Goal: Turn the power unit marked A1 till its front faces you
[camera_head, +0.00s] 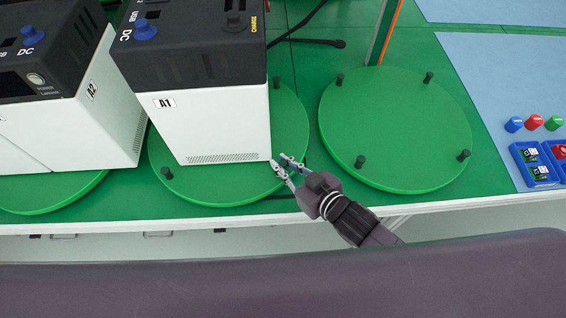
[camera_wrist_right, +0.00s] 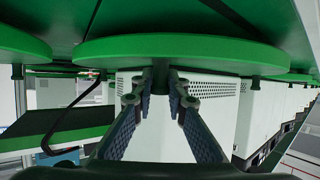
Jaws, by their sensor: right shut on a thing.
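The power unit marked A1 (camera_head: 215,120) stands on a green turntable (camera_head: 225,190) in the head view. Its white side with the A1 label and a low vent strip faces me. Its dark top carries a blue knob (camera_head: 145,30) and the word CHARGE. My right gripper (camera_head: 284,167) is at the turntable's near right edge, beside the unit's lower corner. In the right wrist view, its fingers are shut on a dark peg (camera_wrist_right: 160,76) of the turntable (camera_wrist_right: 190,50), with the white unit (camera_wrist_right: 222,105) behind. My left gripper is not in view.
The power unit A2 (camera_head: 75,120) stands close at the left on another turntable (camera_head: 60,198). An empty turntable with pegs (camera_head: 395,130) is at the right. A black cable (camera_head: 315,42) lies behind. Blue trays (camera_head: 535,164) and coloured knobs (camera_head: 534,122) are at the far right.

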